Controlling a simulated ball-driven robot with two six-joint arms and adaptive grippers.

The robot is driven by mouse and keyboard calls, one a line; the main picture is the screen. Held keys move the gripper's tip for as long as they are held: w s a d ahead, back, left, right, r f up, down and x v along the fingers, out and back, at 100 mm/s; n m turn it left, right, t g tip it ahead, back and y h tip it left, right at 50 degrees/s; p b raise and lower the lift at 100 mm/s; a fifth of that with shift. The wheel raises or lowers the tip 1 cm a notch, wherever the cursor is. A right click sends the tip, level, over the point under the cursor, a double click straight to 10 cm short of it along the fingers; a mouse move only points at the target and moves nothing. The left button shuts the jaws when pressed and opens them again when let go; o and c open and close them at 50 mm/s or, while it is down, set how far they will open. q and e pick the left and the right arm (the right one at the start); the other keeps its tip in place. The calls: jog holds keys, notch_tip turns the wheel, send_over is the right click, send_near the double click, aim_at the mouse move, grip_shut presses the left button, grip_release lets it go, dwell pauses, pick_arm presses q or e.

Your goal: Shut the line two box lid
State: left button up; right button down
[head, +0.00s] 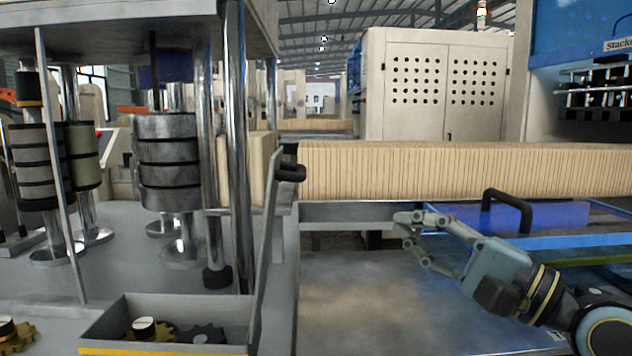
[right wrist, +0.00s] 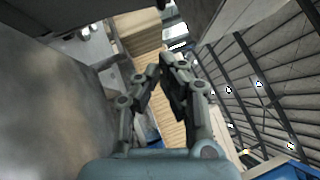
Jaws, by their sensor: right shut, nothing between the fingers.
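A grey open box (head: 100,325) with a yellow front edge stands at the lower left. Its grey lid (head: 262,260) stands up steeply on its right side, with a black handle (head: 291,172) near the top. No label shows which line it belongs to. My right gripper (head: 402,222) is shut and empty, to the right of the lid and apart from it, its fingers pointing left. Its closed fingers also show in the right wrist view (right wrist: 168,62). My left gripper is not in view.
Gears (head: 148,328) lie in the box. Metal rollers (head: 168,160) and posts stand behind it. A long row of kraft board (head: 470,170) runs behind my gripper. A black handle (head: 508,208) rises by a blue panel at right. The grey surface (head: 370,300) is clear.

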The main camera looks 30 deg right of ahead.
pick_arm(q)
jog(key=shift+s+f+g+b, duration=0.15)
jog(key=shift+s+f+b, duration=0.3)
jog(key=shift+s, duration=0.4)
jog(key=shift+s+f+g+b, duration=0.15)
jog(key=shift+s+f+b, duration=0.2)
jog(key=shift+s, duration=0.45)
pick_arm(e)
jog(key=s+a+r+x, duration=0.1)
jog(key=a+x, duration=0.1)
jog(key=x, duration=1)
jog(key=shift+w+a, duration=0.3)
jog(key=shift+a, duration=0.1)
jog(key=shift+r, duration=0.1)
